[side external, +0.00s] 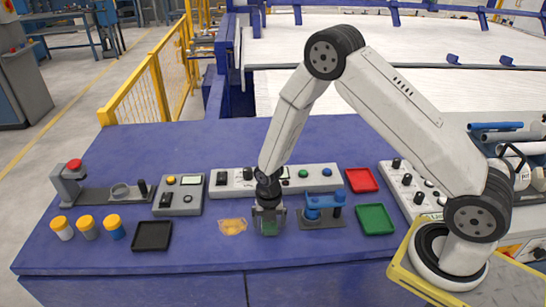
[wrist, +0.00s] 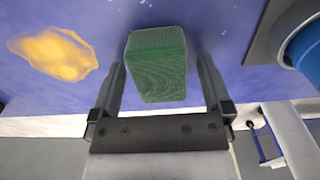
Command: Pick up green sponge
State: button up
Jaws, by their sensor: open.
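The green sponge (wrist: 157,66) is a block with a ribbed surface and stands on the blue table. In the wrist view it lies between and slightly beyond the two fingers of my gripper (wrist: 160,80), with a gap on each side. In the side view my gripper (side external: 268,212) points down over the sponge (side external: 269,229), which shows only in part between and below the fingers. The fingers are open and apart from the sponge. How far the fingertips are above the table is hard to tell.
A yellow-orange patch (side external: 232,226) lies just left of the sponge. A blue clamp-like device (side external: 322,205) stands close on its right. A green tray (side external: 375,219), a red tray (side external: 361,180) and a black tray (side external: 152,236) sit around. A control panel (side external: 235,181) is behind. The table's front is clear.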

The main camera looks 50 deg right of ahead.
jog(key=c, duration=1.2)
jog(key=shift+r, duration=0.15)
jog(key=shift+c, duration=0.2)
jog(key=shift+r, duration=1)
jog(key=s+r, duration=1)
jog(key=s, duration=0.4)
jog(key=shift+d+r, duration=0.15)
jog(key=shift+r, duration=0.25)
